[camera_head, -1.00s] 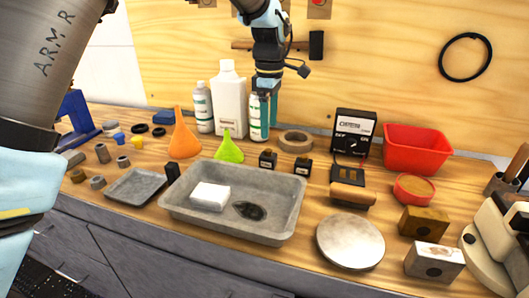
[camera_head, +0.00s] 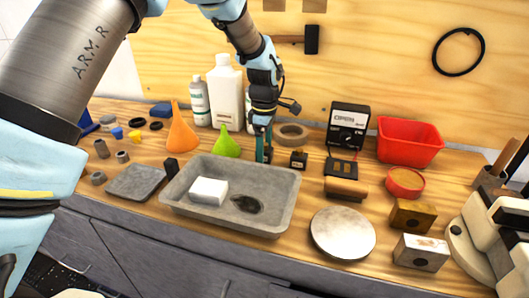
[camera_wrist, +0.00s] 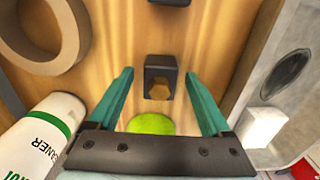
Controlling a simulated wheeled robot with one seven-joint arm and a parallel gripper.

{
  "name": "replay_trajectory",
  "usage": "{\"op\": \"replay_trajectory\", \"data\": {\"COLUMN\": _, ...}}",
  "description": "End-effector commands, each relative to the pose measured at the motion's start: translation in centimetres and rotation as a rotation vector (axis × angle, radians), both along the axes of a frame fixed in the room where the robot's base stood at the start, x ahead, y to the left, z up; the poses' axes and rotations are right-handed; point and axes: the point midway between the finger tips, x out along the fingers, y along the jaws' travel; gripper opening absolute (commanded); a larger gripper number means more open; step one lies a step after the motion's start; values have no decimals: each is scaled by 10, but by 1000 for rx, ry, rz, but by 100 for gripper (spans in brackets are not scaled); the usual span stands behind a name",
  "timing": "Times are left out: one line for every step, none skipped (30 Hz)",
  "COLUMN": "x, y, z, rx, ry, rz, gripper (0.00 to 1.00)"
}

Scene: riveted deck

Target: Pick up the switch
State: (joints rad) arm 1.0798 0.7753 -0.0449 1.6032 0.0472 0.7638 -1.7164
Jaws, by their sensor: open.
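A small black switch with a brass-coloured knob (camera_wrist: 160,80) stands on the wooden bench behind the grey tray. In the wrist view it lies between the tips of my gripper (camera_wrist: 158,74), with bare wood showing on both sides of it. My gripper (camera_head: 263,152) is open and points down at the switch; its teal fingers mostly hide that switch in the head view. A second, similar small black block (camera_head: 299,159) stands just to the right, and part of a dark block shows at the top of the wrist view (camera_wrist: 170,2).
The grey tray (camera_head: 180,204) holds a white block and a dark oval. A green funnel (camera_head: 226,143), white bottles (camera_head: 226,92) and a tape ring (camera_head: 291,134) stand close around my gripper. A black box (camera_head: 347,127) and red bin (camera_head: 409,141) are farther right.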

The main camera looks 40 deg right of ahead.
Motion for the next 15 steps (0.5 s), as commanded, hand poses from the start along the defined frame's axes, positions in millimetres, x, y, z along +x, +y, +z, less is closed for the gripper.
{"op": "replay_trajectory", "data": {"x": 0, "y": 0, "z": 0, "rx": 0, "ry": 0, "rz": 0, "gripper": 82}}
{"op": "replay_trajectory", "data": {"x": 0, "y": 0, "z": 0, "rx": 0, "ry": 0, "rz": 0, "gripper": 82}}
{"op": "replay_trajectory", "data": {"x": 0, "y": 0, "z": 0, "rx": 0, "ry": 0, "rz": 0, "gripper": 79}}
{"op": "replay_trajectory", "data": {"x": 0, "y": 0, "z": 0, "rx": 0, "ry": 0, "rz": 0, "gripper": 76}}
{"op": "replay_trajectory", "data": {"x": 0, "y": 0, "z": 0, "rx": 0, "ry": 0, "rz": 0, "gripper": 72}}
{"op": "replay_trajectory", "data": {"x": 0, "y": 0, "z": 0, "rx": 0, "ry": 0, "rz": 0, "gripper": 68}}
{"op": "replay_trajectory", "data": {"x": 0, "y": 0, "z": 0, "rx": 0, "ry": 0, "rz": 0, "gripper": 64}}
{"op": "replay_trajectory", "data": {"x": 0, "y": 0, "z": 0, "rx": 0, "ry": 0, "rz": 0, "gripper": 61}}
{"op": "replay_trajectory", "data": {"x": 0, "y": 0, "z": 0, "rx": 0, "ry": 0, "rz": 0, "gripper": 57}}
{"op": "replay_trajectory", "data": {"x": 0, "y": 0, "z": 0, "rx": 0, "ry": 0, "rz": 0, "gripper": 53}}
{"op": "replay_trajectory", "data": {"x": 0, "y": 0, "z": 0, "rx": 0, "ry": 0, "rz": 0, "gripper": 50}}
{"op": "replay_trajectory", "data": {"x": 0, "y": 0, "z": 0, "rx": 0, "ry": 0, "rz": 0, "gripper": 45}}
{"op": "replay_trajectory", "data": {"x": 0, "y": 0, "z": 0, "rx": 0, "ry": 0, "rz": 0, "gripper": 42}}
{"op": "replay_trajectory", "data": {"x": 0, "y": 0, "z": 0, "rx": 0, "ry": 0, "rz": 0, "gripper": 39}}
{"op": "replay_trajectory", "data": {"x": 0, "y": 0, "z": 0, "rx": 0, "ry": 0, "rz": 0, "gripper": 34}}
